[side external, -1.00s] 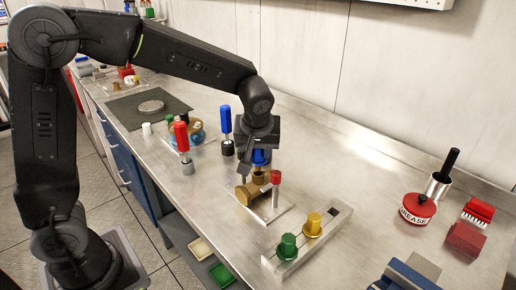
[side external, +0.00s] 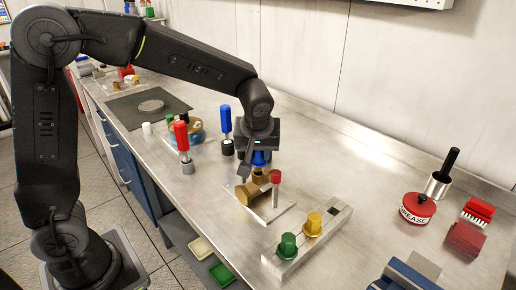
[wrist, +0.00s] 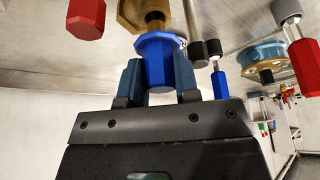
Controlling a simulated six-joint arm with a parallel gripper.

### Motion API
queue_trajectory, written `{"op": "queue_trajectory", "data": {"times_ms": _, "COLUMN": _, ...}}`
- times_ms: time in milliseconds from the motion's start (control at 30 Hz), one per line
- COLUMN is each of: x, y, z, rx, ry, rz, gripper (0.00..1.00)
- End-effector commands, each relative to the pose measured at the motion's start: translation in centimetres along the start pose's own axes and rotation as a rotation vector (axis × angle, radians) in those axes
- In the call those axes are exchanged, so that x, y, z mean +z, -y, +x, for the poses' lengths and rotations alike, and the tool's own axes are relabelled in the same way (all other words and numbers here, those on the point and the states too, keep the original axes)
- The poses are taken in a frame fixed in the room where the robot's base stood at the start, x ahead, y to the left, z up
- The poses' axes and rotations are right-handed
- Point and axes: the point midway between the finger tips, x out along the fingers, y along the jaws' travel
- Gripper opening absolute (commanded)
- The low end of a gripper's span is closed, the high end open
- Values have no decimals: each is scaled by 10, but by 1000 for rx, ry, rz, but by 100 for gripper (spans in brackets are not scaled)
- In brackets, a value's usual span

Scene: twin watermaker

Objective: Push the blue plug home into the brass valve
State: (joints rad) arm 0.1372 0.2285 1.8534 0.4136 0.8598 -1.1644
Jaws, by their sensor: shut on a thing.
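The blue plug (wrist: 158,65) is between the two fingers of my gripper (wrist: 160,80) in the wrist view. My gripper is shut on it. The plug is lined up with the brass valve (wrist: 150,14), and a short brass-coloured part shows between the plug's blue flange and the valve body. In the side view the plug (side external: 260,158) shows just above the brass valve (side external: 251,191), below my gripper (side external: 256,160). The valve stands on a metal plate (side external: 272,213) and has a red-capped handle (side external: 276,177). How deep the plug sits is hard to tell.
A metal rack (side external: 318,240) in front holds a green plug (side external: 288,246) and a yellow plug (side external: 313,223). A red-handled tool (side external: 182,138) and a blue-handled tool (side external: 226,120) stand to the left. A red grease tin (side external: 418,207) is at the right.

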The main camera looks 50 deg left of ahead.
Motion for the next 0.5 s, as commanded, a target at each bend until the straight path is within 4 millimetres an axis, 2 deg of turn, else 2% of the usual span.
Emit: {"op": "queue_trajectory", "data": {"times_ms": 500, "x": 5, "y": 0, "z": 12, "rx": -1, "ry": 1, "rz": 2, "gripper": 12}}
